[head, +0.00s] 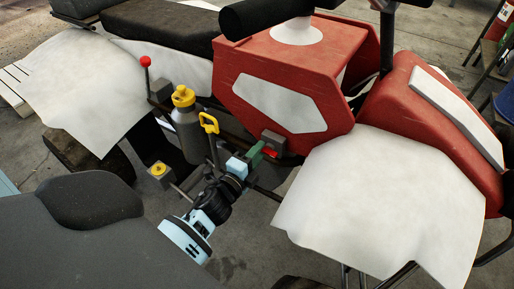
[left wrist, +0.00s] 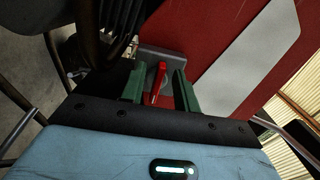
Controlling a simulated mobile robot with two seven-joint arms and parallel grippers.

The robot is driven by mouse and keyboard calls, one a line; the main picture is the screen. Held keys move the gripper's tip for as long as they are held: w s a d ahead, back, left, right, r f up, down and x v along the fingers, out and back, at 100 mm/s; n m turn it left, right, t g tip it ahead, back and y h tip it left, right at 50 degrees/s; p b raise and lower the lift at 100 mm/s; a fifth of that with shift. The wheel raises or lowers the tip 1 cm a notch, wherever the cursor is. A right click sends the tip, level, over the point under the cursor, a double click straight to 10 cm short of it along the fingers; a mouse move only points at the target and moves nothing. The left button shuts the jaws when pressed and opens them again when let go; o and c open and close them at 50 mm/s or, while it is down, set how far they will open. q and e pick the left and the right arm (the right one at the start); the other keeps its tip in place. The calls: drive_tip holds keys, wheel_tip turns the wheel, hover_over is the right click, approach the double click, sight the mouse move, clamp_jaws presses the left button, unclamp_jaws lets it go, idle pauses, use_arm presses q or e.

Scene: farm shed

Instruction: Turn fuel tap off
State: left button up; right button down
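The fuel tap shows as a red lever (head: 270,153) below a dark grey block (head: 273,138) at the lower edge of the red bodywork in the head view. In the left wrist view the red lever (left wrist: 158,82) stands between the green fingers of my left gripper (left wrist: 158,90), with a gap visible on each side. The grey block (left wrist: 172,60) is behind it. In the head view my left gripper (head: 257,157) reaches the tap from the lower left, and one green finger hides part of it. The fingers are open around the lever. My right gripper is not in view.
A yellow-handled lever (head: 209,124), a grey bottle with yellow cap (head: 186,125) and a red-knobbed lever (head: 146,66) stand left of the tap. The red quad bike (head: 270,60) and its white fender (head: 385,205) crowd the gripper's right.

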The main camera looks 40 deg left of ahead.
use_arm(q)
drive_tip(key=s, duration=0.8)
drive_tip(key=shift+d, duration=0.2)
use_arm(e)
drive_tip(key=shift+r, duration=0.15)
